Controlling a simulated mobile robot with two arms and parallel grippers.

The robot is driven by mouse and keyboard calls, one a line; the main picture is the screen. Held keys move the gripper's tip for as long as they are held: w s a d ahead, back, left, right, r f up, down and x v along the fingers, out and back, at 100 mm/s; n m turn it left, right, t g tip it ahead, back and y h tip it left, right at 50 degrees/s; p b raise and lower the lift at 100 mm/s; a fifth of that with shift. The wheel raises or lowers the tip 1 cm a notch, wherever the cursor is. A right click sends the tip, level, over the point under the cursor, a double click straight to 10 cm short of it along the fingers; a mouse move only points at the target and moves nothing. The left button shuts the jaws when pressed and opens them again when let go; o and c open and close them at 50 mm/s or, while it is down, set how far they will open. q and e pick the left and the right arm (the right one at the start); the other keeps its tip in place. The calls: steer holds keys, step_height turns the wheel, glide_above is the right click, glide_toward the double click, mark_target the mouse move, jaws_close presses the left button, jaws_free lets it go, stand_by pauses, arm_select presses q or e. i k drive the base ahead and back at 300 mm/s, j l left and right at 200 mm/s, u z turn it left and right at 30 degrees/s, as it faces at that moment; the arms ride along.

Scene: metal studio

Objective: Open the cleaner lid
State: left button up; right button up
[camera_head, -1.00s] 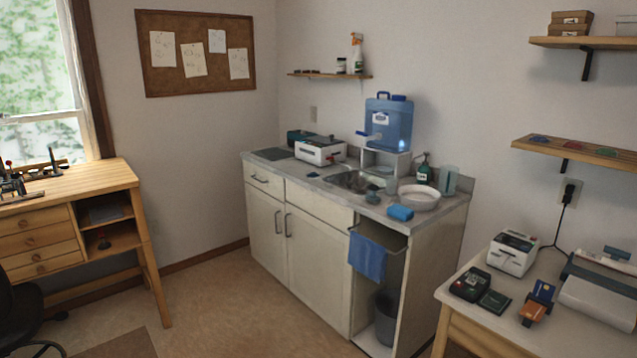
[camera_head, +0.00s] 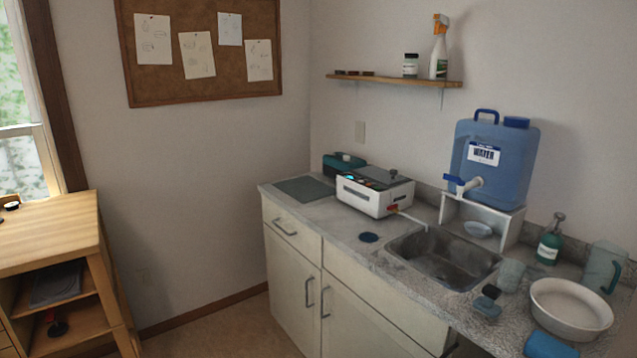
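The cleaner looks to be the white box-shaped machine (camera_head: 372,197) on the counter, left of the sink. Its top (camera_head: 376,178) is grey and dark with a small dark knob (camera_head: 393,173); it appears to be shut. A small blue-lit display shows near its left top edge. A red-handled drain valve (camera_head: 392,208) sits at its lower right front, with a pale hose toward the sink. Neither of my grippers shows in the head view.
The grey counter (camera_head: 335,216) holds a dark mat (camera_head: 303,189), a teal case (camera_head: 343,164), a steel sink (camera_head: 446,257), a blue water jug (camera_head: 494,160) on a stand, a soap bottle (camera_head: 550,241) and a white basin (camera_head: 571,308). Floor in front of the cabinet is clear.

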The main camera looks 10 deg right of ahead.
mark_target(390, 178)
steer(key=i+j+z, duration=0.1)
steer(key=i, duration=0.45)
steer(key=i+j+z, duration=0.15)
steer(key=i, duration=0.35)
